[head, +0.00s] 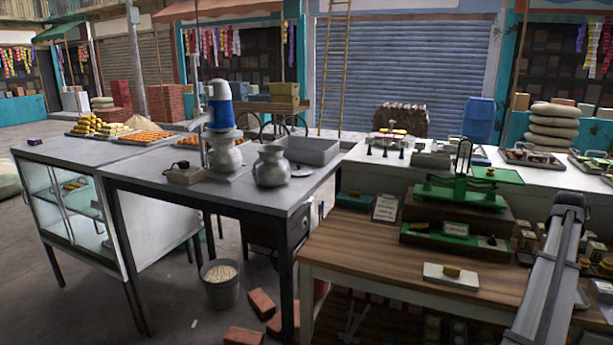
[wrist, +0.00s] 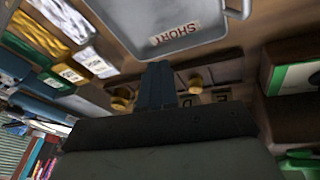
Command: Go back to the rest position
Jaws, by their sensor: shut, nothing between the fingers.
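My gripper (wrist: 158,82) shows in the wrist view as two dark fingers shut together with nothing between them. The fingertips point toward a grey tray (wrist: 185,38) labelled "SHORT" at the top of that view. I cannot tell whether they touch it. In the head view a grey link of my arm (head: 556,270) rises at the lower right, over the wooden table's right part. The fingertips cannot be made out there.
A green balance scale (head: 462,190) stands on the wooden table (head: 380,272), with a white block (head: 450,280) in front. A metal table (head: 235,190) at left holds a blue-topped machine (head: 220,105) and a metal pot (head: 271,168). A bucket (head: 220,285) and bricks lie on the floor.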

